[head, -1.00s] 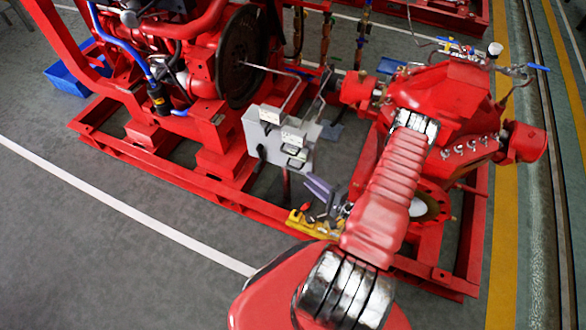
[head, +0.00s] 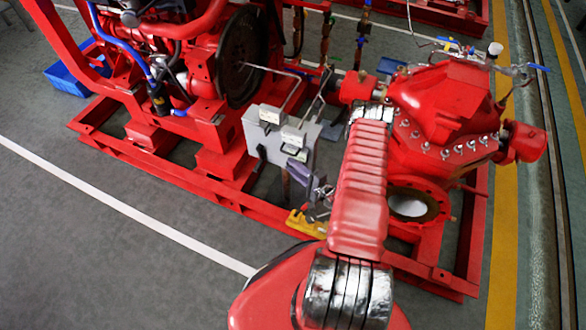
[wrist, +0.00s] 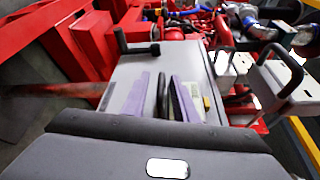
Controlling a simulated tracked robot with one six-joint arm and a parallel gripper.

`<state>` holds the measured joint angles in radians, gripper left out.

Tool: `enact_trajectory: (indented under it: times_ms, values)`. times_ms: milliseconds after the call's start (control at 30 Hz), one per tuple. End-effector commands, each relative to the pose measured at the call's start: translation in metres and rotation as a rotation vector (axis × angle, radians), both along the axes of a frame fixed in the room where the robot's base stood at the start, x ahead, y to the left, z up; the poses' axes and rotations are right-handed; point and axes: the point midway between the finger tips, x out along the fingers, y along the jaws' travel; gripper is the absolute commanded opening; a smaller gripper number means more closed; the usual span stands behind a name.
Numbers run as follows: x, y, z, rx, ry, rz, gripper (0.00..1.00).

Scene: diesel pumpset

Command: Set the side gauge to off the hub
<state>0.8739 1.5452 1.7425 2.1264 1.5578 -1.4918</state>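A grey box (head: 285,138) stands in front of the coupling, with two white-labelled blocks on it and bent rods rising above. I cannot tell from the pictures which of these is the side gauge. A black lever (wrist: 135,42) projects at the box's far left corner. My gripper (head: 318,190) is at the box's near right side. In the wrist view, its two purple fingers (wrist: 163,98) stand apart over the grey face. A black handle-like bar (wrist: 162,92) shows between them; contact is unclear. A large disc-like hub (head: 241,58) is on the engine.
The red pump (head: 445,100) stands close to the right of my arm. A yellow part (head: 305,224) lies on the red base frame (head: 190,185) below my gripper. In the wrist view, a white-labelled block with a bent black bar (wrist: 285,80) is at right. Open floor lies at left.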

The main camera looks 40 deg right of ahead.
Motion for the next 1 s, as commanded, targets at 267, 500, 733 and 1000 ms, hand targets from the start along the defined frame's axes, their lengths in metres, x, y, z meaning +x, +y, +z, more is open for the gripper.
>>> enact_trajectory:
  times_ms: [267,500,733,1000]
  values:
    - [0.0000,0.0000,-0.0001,0.000,0.000,0.000,0.23]
    - [-0.0001,0.0001,-0.0004,0.000,0.001,0.000,0.06]
    - [-0.0007,0.0006,-0.0019,0.001,0.005,0.000,0.00]
    - [-0.0013,0.0011,-0.0033,0.003,0.009,-0.001,0.00]
